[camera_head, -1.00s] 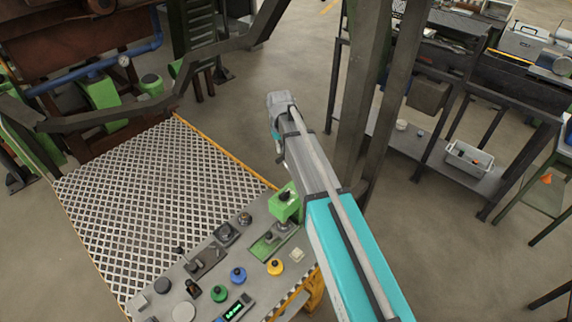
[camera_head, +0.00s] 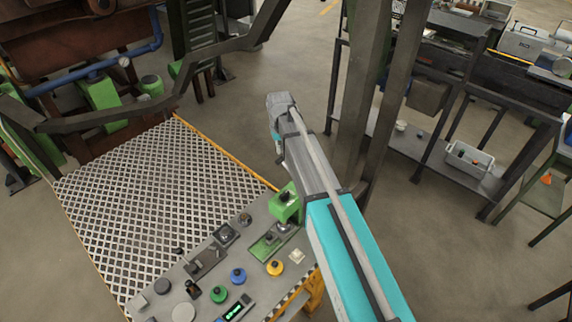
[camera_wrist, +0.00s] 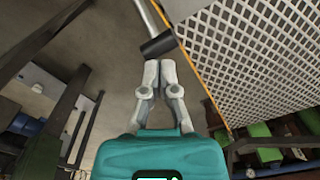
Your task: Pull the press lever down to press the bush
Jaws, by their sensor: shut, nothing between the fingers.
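The green press (camera_head: 286,207) stands on the grey control table, with a small dark part on its green base (camera_head: 264,247); I cannot tell whether this is the bush. My arm passes close to the press on its right and the lever does not show clearly in the head view. In the wrist view, a grey lever rod (camera_wrist: 147,18) ends in a dark cylindrical grip (camera_wrist: 159,46). My gripper (camera_wrist: 159,65) has its fingers together and empty, with the tips right by the grip; I cannot tell whether they touch it.
The grey table (camera_head: 207,272) holds several coloured buttons, knobs and a digital display (camera_head: 234,310). White grating (camera_head: 150,195) with a yellow edge lies left of it. A dark post (camera_head: 362,100) stands close behind my arm. A workbench with a lower shelf (camera_head: 440,165) is at the right.

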